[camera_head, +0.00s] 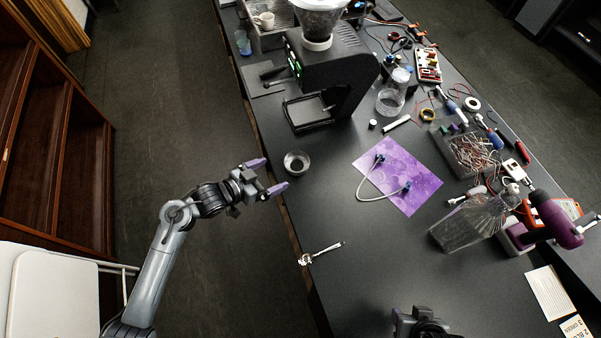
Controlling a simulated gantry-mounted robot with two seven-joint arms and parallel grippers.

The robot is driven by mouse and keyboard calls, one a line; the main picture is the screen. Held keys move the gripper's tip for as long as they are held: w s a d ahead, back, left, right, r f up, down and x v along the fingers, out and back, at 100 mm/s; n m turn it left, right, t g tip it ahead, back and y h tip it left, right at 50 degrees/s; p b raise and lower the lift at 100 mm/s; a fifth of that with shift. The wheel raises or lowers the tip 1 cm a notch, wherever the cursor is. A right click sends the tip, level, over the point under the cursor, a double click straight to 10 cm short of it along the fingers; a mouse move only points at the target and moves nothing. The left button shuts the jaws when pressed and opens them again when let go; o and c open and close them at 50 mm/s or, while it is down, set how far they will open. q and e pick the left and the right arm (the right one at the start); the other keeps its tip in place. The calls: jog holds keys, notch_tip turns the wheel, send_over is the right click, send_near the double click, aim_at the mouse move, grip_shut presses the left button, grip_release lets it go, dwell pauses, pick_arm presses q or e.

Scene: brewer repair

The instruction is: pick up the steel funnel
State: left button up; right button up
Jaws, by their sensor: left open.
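The steel funnel (296,163) looks like a small round metal ring or cup with a dark inside. It stands on the black counter near its left edge, below the coffee machine. My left gripper (268,177) comes in from the left with its two purple-tipped fingers spread. It is just left of the funnel, apart from it, and nothing is between the fingers. Part of my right gripper (420,322) shows at the bottom edge, dark with a bit of purple; its fingers cannot be made out.
The black coffee machine (332,80) stands behind the funnel. A purple mat (411,187) with a white cable lies to the right. A metal spoon-like tool (320,253) lies near the counter edge. A clear container (468,222) and a purple drill (556,220) are further right.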

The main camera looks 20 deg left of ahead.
aim_at(305, 158)
pick_arm(q)
jog(key=shift+r+b+x, duration=0.2)
jog(key=shift+b+x, duration=0.4)
jog(key=shift+x, duration=5.05)
jog(key=shift+w, duration=0.15)
jog(key=shift+c, duration=0.2)
jog(key=c, duration=0.9)
jog(key=shift+o, duration=0.2)
jog(key=shift+r, duration=0.2)
